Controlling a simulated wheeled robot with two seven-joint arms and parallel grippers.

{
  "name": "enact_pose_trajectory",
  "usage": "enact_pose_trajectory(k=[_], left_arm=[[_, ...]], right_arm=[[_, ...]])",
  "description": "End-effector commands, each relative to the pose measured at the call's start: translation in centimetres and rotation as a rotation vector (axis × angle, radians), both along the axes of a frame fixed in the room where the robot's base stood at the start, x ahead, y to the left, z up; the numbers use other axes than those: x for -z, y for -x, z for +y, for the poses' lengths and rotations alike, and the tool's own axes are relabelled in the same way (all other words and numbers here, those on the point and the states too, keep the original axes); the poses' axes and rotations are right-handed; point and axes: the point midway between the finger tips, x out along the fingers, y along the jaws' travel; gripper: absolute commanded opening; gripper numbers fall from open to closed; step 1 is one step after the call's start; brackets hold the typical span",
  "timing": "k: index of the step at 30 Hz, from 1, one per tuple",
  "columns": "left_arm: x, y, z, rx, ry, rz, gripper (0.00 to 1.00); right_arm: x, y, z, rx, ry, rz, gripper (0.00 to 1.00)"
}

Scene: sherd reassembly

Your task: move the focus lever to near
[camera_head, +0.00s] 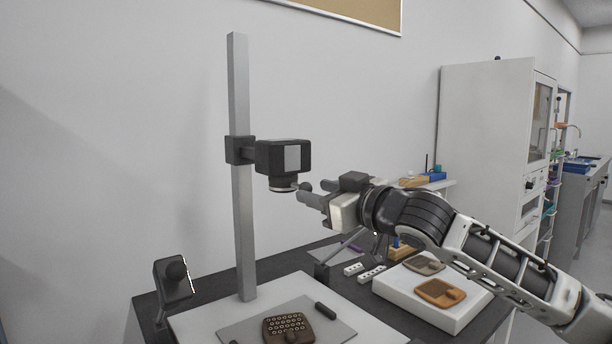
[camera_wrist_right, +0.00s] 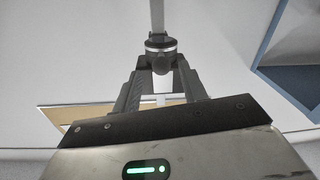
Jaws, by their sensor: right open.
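A black camera (camera_head: 283,157) with a grey panel hangs lens-down from a clamp on the upright grey post. The focus lever (camera_head: 305,186) is a short arm with a dark round knob, sticking out to the right of the lens ring. In the right wrist view the knob (camera_wrist_right: 161,66) shows in front of the lens ring (camera_wrist_right: 160,44). My right gripper (camera_head: 308,193) is open, its fingertips at the knob. In the wrist view the knob sits between the two finger ends; I cannot tell whether either touches it. My left gripper is not in view.
The post (camera_head: 240,190) rises from a white base with a grey mat. A brown sherd (camera_head: 288,328) and a dark bar (camera_head: 325,311) lie there. A dark lamp (camera_head: 174,279) stands left. A white block (camera_head: 463,318) with sherds is under my right arm.

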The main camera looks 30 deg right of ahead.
Motion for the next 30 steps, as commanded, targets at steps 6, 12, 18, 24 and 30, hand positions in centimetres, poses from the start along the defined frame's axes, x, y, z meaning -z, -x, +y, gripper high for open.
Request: enact_pose_trajectory(k=[6,12,18,24,30], left_arm=[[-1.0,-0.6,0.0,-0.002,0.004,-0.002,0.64],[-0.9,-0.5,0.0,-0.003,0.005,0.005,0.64],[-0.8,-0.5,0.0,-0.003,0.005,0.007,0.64],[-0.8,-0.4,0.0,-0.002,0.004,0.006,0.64],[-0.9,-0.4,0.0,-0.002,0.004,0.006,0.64]], right_arm=[[-0.2,-2.8,0.5,-0.002,-0.003,-0.001,0.43],[0.0,-3.8,0.7,-0.004,0.002,0.001,0.43],[0.1,-3.9,0.7,-0.004,0.003,0.002,0.43],[0.1,-3.9,0.7,-0.004,0.003,0.002,0.01],[0.0,-3.9,0.9,-0.003,0.002,0.001,0.00]])
